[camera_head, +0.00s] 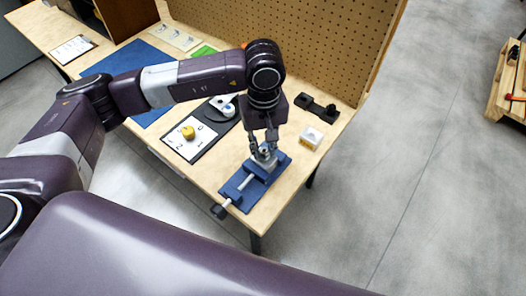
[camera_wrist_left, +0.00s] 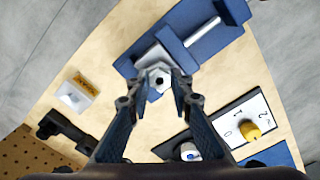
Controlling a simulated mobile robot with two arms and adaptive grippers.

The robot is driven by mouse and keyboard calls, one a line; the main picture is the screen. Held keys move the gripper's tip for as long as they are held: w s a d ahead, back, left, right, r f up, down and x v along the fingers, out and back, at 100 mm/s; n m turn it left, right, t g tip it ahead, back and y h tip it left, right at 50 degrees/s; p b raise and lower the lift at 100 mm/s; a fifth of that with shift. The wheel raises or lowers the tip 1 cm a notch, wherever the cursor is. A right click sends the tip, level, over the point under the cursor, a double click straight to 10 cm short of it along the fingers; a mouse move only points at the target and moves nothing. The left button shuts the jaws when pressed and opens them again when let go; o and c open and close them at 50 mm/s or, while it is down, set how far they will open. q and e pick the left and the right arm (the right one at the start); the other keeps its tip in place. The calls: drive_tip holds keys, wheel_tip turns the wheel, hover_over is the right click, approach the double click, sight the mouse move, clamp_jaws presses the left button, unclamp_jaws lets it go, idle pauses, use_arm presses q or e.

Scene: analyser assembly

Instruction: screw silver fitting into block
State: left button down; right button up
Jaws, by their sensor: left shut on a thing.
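My left gripper (camera_head: 264,150) points down over the blue vise (camera_head: 237,190) near the table's front corner. In the left wrist view the gripper (camera_wrist_left: 157,88) has its two fingertips on either side of the silver fitting (camera_wrist_left: 159,78), a hex piece with a dark hole in its middle, and is shut on it. A light grey block (camera_wrist_left: 149,55) sits in the vise (camera_wrist_left: 172,35) right behind the fitting. The fitting is at or just over the block; how deep it sits in it I cannot tell. My right gripper is in neither view.
A white box with a yellow label (camera_head: 311,138) and a black bracket (camera_head: 317,107) stand right of the vise. A white numbered card with a yellow knob (camera_head: 188,132) lies left. A pegboard (camera_head: 300,45) closes the back.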

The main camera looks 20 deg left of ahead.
use_arm(q)
drive_tip(key=shift+r+m, duration=0.1)
drive_tip(key=shift+m, duration=0.2)
drive_tip(key=shift+w, duration=0.1)
drive_tip(key=shift+b, duration=0.4)
drive_tip(key=m+b, duration=0.3)
drive_tip(key=shift+d+f, duration=0.1)
drive_tip(key=shift+f, duration=0.1)
drive_tip(key=shift+m, duration=0.4)
drive_tip(key=shift+r, duration=0.15)
